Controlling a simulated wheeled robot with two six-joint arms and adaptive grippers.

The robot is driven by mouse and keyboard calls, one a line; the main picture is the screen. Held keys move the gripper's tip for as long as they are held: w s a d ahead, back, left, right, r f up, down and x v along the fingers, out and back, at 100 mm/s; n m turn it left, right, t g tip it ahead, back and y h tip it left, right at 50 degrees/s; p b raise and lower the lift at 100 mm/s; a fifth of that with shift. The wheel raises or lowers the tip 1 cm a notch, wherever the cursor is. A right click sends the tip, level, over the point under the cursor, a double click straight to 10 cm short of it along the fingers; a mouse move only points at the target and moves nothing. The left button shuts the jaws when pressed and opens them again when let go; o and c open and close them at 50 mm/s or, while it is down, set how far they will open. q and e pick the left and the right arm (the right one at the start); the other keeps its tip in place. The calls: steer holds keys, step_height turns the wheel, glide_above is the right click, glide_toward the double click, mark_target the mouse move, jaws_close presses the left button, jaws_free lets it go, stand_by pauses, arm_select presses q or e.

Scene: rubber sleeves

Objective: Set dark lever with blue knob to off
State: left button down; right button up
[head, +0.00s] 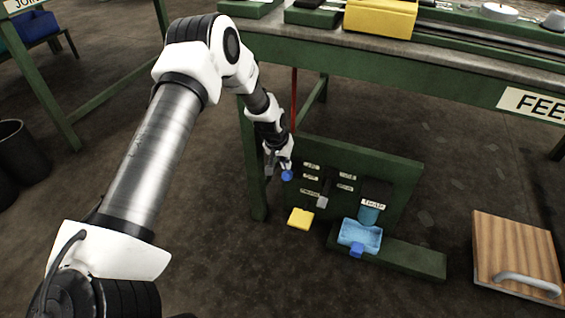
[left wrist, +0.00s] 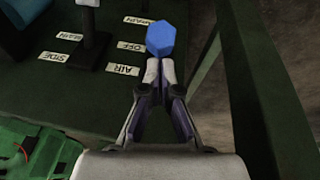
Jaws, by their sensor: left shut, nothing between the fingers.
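The blue knob (head: 287,175) shows at the left side of the low green panel (head: 400,175). In the left wrist view the knob (left wrist: 160,37) sits just beyond my fingertips; its dark lever is hidden there. My left gripper (head: 284,163) is shut and empty, with its tips (left wrist: 160,66) right at the knob. I cannot tell whether they touch it. Labels beside it read MAIN (left wrist: 137,20), OFF (left wrist: 131,46) and AIR (left wrist: 123,69). I cannot tell which label the lever points to. My right gripper is out of view.
A second dark lever (left wrist: 95,45) with a pale grey knob (head: 321,201) stands close by, with its own labels. A yellow piece (head: 300,218), a light blue tray (head: 352,233) and a teal cylinder (head: 369,214) are near the panel. The workbench (head: 440,55) overhangs behind.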

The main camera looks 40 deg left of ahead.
arm_select(q)
steer(key=shift+w+f, duration=0.2)
steer(key=shift+f, duration=0.3)
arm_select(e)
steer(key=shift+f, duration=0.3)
arm_select(q)
steer(key=shift+r, duration=0.1)
steer(key=shift+s, duration=0.15)
